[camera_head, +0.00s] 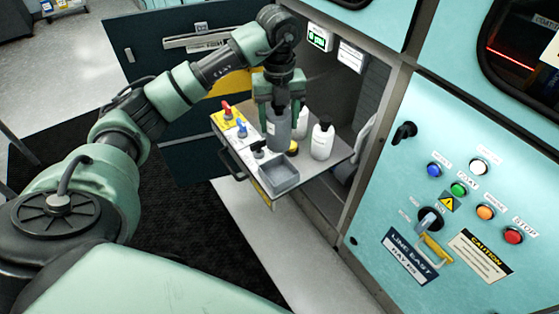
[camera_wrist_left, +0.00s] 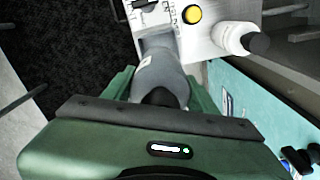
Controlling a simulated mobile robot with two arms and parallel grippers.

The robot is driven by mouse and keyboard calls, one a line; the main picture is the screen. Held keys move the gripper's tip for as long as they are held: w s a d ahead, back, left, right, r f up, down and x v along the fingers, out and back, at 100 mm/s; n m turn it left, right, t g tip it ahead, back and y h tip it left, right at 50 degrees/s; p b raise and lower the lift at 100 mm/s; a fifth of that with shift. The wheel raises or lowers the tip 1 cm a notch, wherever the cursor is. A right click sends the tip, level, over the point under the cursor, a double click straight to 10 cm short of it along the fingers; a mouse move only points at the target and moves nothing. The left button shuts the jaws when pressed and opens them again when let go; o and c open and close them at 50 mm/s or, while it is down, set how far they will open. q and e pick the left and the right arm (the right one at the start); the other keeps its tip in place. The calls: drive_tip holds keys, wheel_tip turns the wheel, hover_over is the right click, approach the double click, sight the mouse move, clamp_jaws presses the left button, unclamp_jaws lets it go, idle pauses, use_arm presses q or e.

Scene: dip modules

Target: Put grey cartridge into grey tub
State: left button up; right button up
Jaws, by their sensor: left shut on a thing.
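The grey cartridge (camera_head: 278,131) is upright between the fingers of my left gripper (camera_head: 279,115), which is shut on it. In the wrist view the cartridge (camera_wrist_left: 160,72) points away from the palm, between the green fingers. The grey tub (camera_head: 280,181) is an open, square box at the near corner of the pull-out shelf, and its visible inside looks empty. In the head view the cartridge's lower end shows just behind the tub. In the wrist view the tub (camera_wrist_left: 147,22) is partly hidden behind the cartridge. The gap between them is hard to judge. My right gripper is not in view.
The shelf (camera_head: 328,164) also bears a white bottle (camera_head: 322,142), a second pale bottle behind it, a yellow button (camera_head: 293,147) and red, blue and black levers along its left edge. An open dark door (camera_head: 150,75) stands left; a teal control panel (camera_head: 470,150) stands right.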

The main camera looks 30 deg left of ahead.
use_arm(q)
wheel_tip(320, 180, down, 14)
drive_tip(key=shift+r+p, duration=0.25)
drive_tip(key=shift+p, duration=0.15)
drive_tip(key=shift+s+f, duration=0.1)
drive_tip(key=o, duration=1.7)
drive_tip(key=shift+c, duration=0.2)
wheel_tip(320, 180, up, 12)
drive_tip(key=shift+r+b, duration=0.15)
drive_tip(key=shift+b, duration=0.5)
drive_tip(key=shift+d, duration=0.1)
